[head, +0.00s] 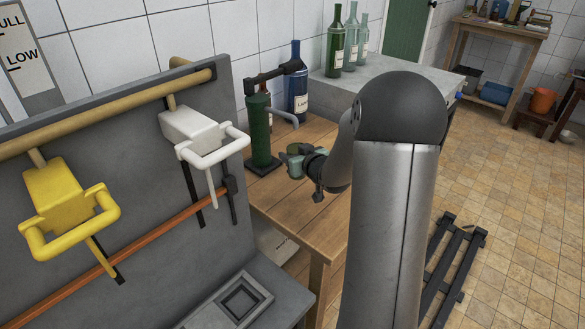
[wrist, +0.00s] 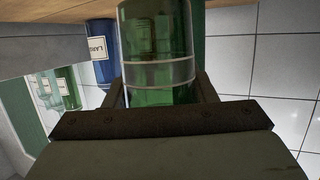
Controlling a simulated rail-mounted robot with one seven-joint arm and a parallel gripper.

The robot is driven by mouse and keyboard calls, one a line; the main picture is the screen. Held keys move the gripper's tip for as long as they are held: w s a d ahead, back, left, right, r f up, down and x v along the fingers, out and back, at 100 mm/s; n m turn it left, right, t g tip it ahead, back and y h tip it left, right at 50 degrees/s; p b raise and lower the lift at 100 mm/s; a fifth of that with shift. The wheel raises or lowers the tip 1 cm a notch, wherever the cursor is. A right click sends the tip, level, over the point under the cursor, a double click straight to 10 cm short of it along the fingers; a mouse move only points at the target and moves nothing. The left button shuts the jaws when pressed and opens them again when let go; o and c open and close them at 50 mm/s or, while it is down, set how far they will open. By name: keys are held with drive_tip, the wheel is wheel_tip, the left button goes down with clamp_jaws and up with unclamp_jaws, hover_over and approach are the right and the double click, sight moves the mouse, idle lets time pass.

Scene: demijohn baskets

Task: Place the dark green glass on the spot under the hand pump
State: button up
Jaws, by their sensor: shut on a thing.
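The hand pump (head: 261,130) is a green cylinder with a black lever and a grey spout, standing on a black base on the wooden table. My gripper (head: 302,161) is just right of it, low over the table. It is shut on the dark green glass (head: 295,149), which is small and partly hidden by the gripper in the head view. In the wrist view the see-through green glass (wrist: 158,55) fills the space between the two fingers of my gripper (wrist: 160,88). I cannot tell whether the glass touches the table. The spot under the spout is not clearly visible.
A blue bottle (head: 297,88) stands behind the pump. Several green and clear bottles (head: 336,47) stand on the grey counter (head: 405,72). White (head: 205,140) and yellow (head: 70,205) handled fixtures hang at left. The front of the wooden table (head: 300,217) is clear.

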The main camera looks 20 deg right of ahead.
drive_tip(key=w+f, duration=0.2)
drive_tip(key=shift+d+f, duration=0.2)
drive_tip(key=shift+f, duration=0.1)
drive_tip(key=shift+f+b, duration=0.3)
drive_tip(key=shift+f, duration=1.1)
drive_tip(key=shift+f, duration=0.1)
drive_tip(key=shift+f+b, duration=0.15)
drive_tip(key=shift+b, duration=0.15)
drive_tip(key=o, duration=1.2)
drive_tip(key=shift+c, duration=0.2)
